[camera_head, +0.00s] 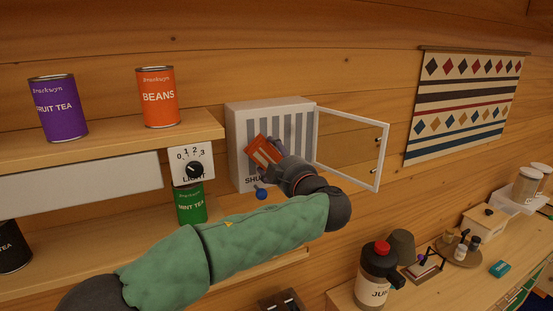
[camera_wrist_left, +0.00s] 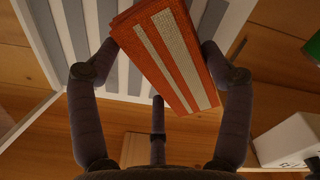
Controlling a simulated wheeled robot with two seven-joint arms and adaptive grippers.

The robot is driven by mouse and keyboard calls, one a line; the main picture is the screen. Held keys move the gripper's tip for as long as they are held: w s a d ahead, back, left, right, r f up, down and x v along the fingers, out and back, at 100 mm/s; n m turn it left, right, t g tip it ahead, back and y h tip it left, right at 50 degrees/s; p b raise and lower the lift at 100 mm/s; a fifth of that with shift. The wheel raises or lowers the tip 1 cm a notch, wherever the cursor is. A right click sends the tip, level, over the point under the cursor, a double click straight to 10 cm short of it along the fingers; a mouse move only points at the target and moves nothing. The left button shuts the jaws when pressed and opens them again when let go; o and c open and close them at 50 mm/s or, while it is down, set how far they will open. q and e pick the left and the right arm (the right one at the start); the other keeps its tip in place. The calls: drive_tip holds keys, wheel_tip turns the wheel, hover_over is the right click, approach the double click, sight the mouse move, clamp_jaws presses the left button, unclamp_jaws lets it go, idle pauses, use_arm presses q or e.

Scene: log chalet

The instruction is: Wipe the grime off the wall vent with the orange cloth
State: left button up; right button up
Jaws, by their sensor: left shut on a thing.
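The wall vent (camera_head: 236,128) is a white box with grey upright slats on the log wall. Its glazed door (camera_head: 352,145) stands open to the right. My left gripper (camera_head: 279,160) is in front of the vent, shut on the orange cloth (camera_head: 262,153). The cloth is folded, with white stripes, and covers part of the lower slats. In the left wrist view the cloth (camera_wrist_left: 165,55) sits between the fingers of my left gripper (camera_wrist_left: 160,75), before the vent's slats (camera_wrist_left: 90,25). I cannot tell grime from the slats, or whether the cloth touches them. My right gripper is out of view.
A shelf (camera_head: 110,148) with a purple can (camera_head: 58,108) and an orange can (camera_head: 158,97) stands left of the vent. A light dial (camera_head: 193,165) is at its end, a green can (camera_head: 190,205) below. A jug (camera_head: 376,275) stands on the counter at lower right.

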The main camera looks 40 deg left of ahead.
use_arm(q)
drive_tip(key=shift+b+x, duration=0.95)
drive_tip(key=shift+x, duration=0.15)
idle(0.6)
